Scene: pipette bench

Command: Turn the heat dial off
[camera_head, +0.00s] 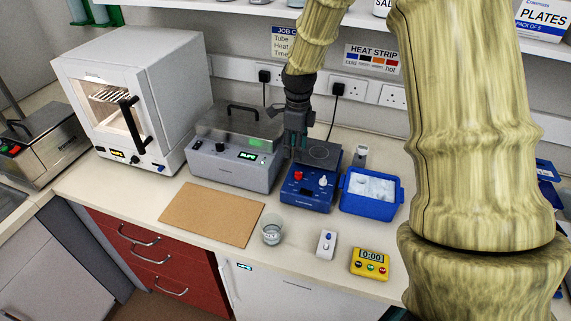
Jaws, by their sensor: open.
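A blue hot plate unit (306,198) stands on the bench in the middle of the camera_head view, with a dark round plate on top at its back. Its sloping front carries a red dial (298,176) on the left and a white dial (323,182) on the right. I cannot read the markings, so which one is the heat dial is not clear. My gripper (294,156) points down above the back left of the unit, behind and above the red dial. It looks apart from both dials. It is open with nothing visible in it, and it hides part of the unit's back left.
A grey water-bath-like box (233,163) stands close on the left. A blue tray (371,203) of white ice-like contents stands close on the right. A glass beaker (272,230), a small white device (326,244) and a yellow timer (370,264) stand in front. A brown board (211,214) lies front left.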

